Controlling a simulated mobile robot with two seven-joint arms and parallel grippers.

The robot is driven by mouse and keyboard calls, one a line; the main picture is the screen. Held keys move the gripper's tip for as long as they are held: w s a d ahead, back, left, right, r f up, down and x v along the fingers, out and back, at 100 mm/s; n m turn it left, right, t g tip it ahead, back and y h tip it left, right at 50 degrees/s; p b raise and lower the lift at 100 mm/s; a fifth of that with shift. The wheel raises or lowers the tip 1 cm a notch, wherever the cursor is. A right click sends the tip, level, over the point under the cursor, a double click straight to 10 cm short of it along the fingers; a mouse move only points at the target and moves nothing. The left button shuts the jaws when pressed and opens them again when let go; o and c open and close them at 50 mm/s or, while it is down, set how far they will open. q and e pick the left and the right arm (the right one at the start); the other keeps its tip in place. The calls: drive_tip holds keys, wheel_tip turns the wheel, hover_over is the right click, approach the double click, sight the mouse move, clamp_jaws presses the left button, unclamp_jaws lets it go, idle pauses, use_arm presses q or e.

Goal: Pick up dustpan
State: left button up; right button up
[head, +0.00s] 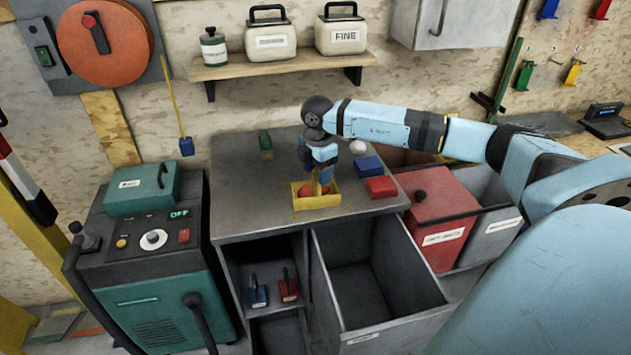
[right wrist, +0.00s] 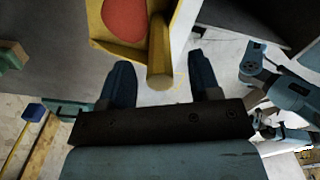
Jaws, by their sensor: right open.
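The yellow dustpan (head: 335,199) sits on the grey cabinet top, near its front edge, with a red rounded thing (head: 318,188) in it. My right gripper (head: 322,178) is directly over it, pointing down. In the right wrist view the dustpan's yellow handle (right wrist: 160,65) reaches between the two dark blue fingertips of the open right gripper (right wrist: 160,78). Gaps show on both sides of the handle. The dustpan's tray (right wrist: 112,46) lies beyond the fingers. My left gripper does not show in the head view.
On the grey cabinet top (head: 245,200) are a red block (head: 381,187), a blue block (head: 369,166), a white ball (head: 357,147) and a green block (head: 265,144). An open, empty drawer (head: 375,275) juts out below. A teal machine (head: 150,275) stands left.

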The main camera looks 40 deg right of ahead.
drive_tip(key=shift+f, duration=0.55)
clamp_jaws()
drive_tip(key=shift+r, duration=0.1)
